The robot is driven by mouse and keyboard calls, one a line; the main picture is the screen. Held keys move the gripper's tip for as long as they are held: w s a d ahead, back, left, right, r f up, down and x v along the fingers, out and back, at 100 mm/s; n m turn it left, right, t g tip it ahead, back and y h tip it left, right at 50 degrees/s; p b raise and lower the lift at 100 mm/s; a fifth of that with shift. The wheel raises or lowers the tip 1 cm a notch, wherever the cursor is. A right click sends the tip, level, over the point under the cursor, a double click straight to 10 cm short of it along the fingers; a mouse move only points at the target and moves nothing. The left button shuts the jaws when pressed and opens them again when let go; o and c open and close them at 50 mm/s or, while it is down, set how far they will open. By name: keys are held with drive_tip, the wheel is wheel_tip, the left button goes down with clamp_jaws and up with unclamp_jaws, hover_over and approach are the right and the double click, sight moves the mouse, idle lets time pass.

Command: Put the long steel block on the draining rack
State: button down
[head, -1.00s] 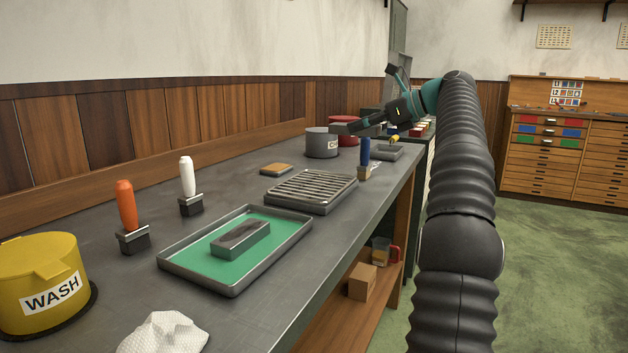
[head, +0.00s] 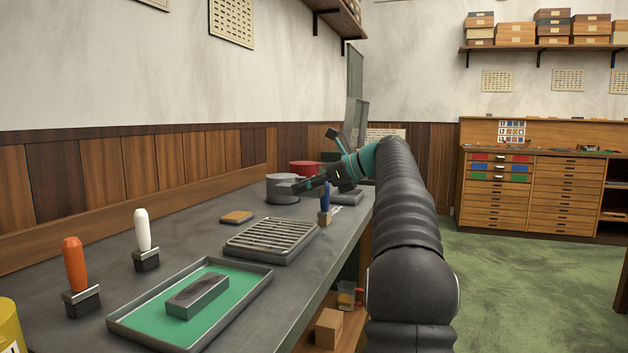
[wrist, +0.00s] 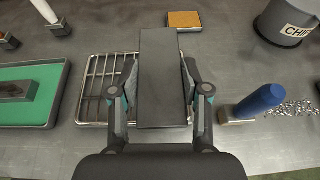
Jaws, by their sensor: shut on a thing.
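My gripper (wrist: 160,95) is shut on a long, dark grey steel block (wrist: 162,62), held lengthwise between the fingers. In the head view my gripper (head: 312,184) is above the bench near its far end. The draining rack (wrist: 103,68), a metal tray with bars, lies below the block, mostly to its left in the wrist view. The block hides the rack's right part. In the head view the rack (head: 262,257) sits mid-bench, nearer than the gripper.
A second dark block (head: 196,295) lies in a green-bottomed tray (head: 150,305). A blue-handled brush (wrist: 259,99) stands right of the gripper, beside metal chips. A grey tin (wrist: 285,22), an ochre pad (wrist: 184,20), and orange (head: 75,265) and white (head: 142,230) handled brushes are around.

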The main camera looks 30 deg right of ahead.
drive_tip(key=b, duration=0.3)
hover_over(281, 233)
wheel_tip(281, 233, down, 4)
drive_tip(key=shift+r, duration=0.1)
drive_tip(key=shift+w+f+b, duration=0.1)
drive_tip(key=shift+f+b, duration=0.3)
drive_tip(key=shift+f, duration=1.65)
drive_tip(key=shift+f, duration=0.1)
drive_tip(key=c, duration=0.5)
unclamp_jaws()
drive_tip(key=shift+d+f, duration=0.1)
drive_tip(key=shift+f, duration=0.05)
drive_tip(key=shift+c, duration=0.2)
drive_tip(key=shift+s+d+r, duration=0.2)
drive_tip(key=shift+s+r, duration=0.05)
drive_tip(key=shift+r, duration=0.05)
drive_tip(key=p+v, duration=0.1)
drive_tip(key=v, duration=1)
drive_tip(key=shift+s, duration=0.2)
